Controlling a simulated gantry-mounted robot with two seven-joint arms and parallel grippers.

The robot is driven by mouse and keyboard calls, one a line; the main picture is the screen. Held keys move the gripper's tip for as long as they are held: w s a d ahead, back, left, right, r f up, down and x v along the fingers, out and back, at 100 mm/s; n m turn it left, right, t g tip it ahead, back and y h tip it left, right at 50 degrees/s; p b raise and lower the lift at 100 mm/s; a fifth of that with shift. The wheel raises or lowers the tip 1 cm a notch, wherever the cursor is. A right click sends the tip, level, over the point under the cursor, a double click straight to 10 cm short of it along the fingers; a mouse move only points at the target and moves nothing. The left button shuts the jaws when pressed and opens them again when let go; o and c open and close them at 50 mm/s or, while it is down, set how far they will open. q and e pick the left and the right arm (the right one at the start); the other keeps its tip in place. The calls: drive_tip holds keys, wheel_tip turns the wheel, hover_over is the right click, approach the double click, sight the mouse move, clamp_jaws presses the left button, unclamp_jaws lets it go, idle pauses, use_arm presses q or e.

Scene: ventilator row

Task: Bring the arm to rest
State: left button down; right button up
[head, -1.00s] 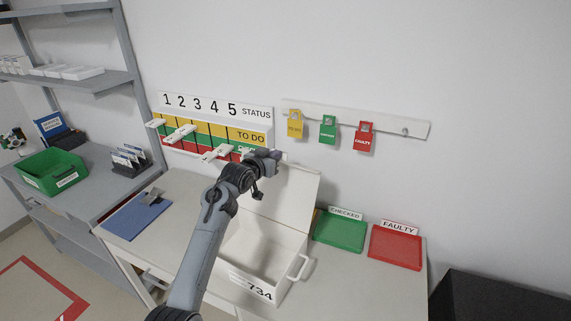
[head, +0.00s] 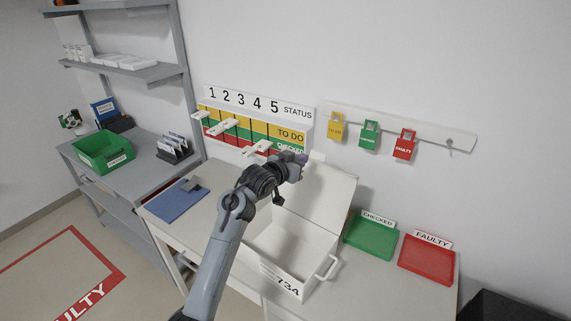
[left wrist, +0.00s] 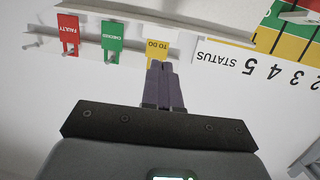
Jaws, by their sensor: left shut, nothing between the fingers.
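My left arm reaches up from the lower middle of the head view. Its gripper (head: 296,165) is in the air in front of the lower right of the status board (head: 252,120), above the open white box (head: 290,248). In the left wrist view the two dark fingers (left wrist: 160,85) are together and hold nothing. Their tips overlap the lower end of the yellow tag (left wrist: 157,48) in the picture; I cannot tell the distance. My right gripper is not in view.
Yellow, green (head: 369,136) and red (head: 404,145) tags hang on a wall rail (head: 430,136). A green tray (head: 370,238) and a red tray (head: 427,260) lie right of the box. A blue clipboard (head: 176,202) lies left. A grey shelf unit (head: 150,73) stands far left.

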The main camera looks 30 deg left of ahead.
use_arm(q)
drive_tip(key=r+b+v, duration=0.1)
drive_tip(key=v, duration=0.4)
drive_tip(key=s+d+f+g+y+p, duration=0.1)
drive_tip(key=s+d+f+g, duration=0.15)
drive_tip(key=s+f, duration=0.75)
drive_tip(key=s+d+f+g+y+p, duration=0.1)
drive_tip(key=s+d+f+g+p, duration=0.15)
drive_tip(key=s+f, duration=0.7)
drive_tip(key=s+d+f+g, duration=0.2)
drive_tip(key=s, duration=0.6)
drive_tip(key=s+d+f+g+p, duration=0.1)
drive_tip(key=s+d+f+g, duration=0.1)
drive_tip(key=s, duration=0.7)
drive_tip(key=s+d+f+g, duration=0.1)
drive_tip(key=s+f+g, duration=0.1)
drive_tip(key=s, duration=0.7)
drive_tip(key=shift+d+f+m+g+h+p, duration=0.3)
drive_tip(key=shift+d+m+g+p, duration=0.1)
drive_tip(key=shift+g, duration=0.1)
